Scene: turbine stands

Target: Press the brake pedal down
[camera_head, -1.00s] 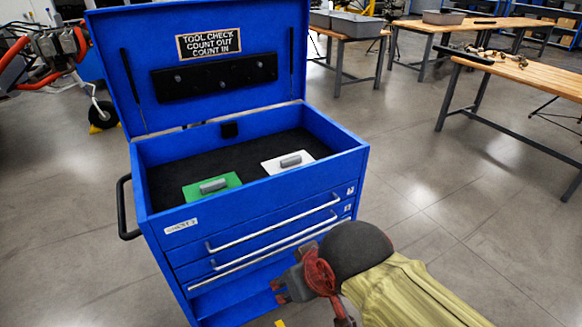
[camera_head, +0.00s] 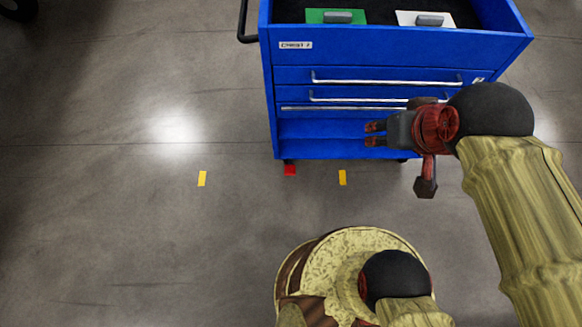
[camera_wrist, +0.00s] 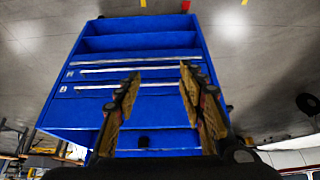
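A small red pedal (camera_head: 290,170) sits low at the front left foot of the blue tool chest (camera_head: 390,47), just above the floor. It also shows at the top edge of the wrist view (camera_wrist: 186,5), where the chest appears upside down. My gripper (camera_head: 374,133) is in front of the chest's lower right front in the head view, to the right of and higher in the picture than the pedal. Its two fingers are apart with nothing between them, also in the wrist view (camera_wrist: 160,72). They are apart from the pedal.
Yellow floor marks lie left (camera_head: 202,178) and right (camera_head: 342,177) of the pedal. Silver drawer handles (camera_head: 387,80) stick out from the chest front. A black side handle (camera_head: 247,22) is at its left. The floor (camera_head: 130,200) to the left is clear.

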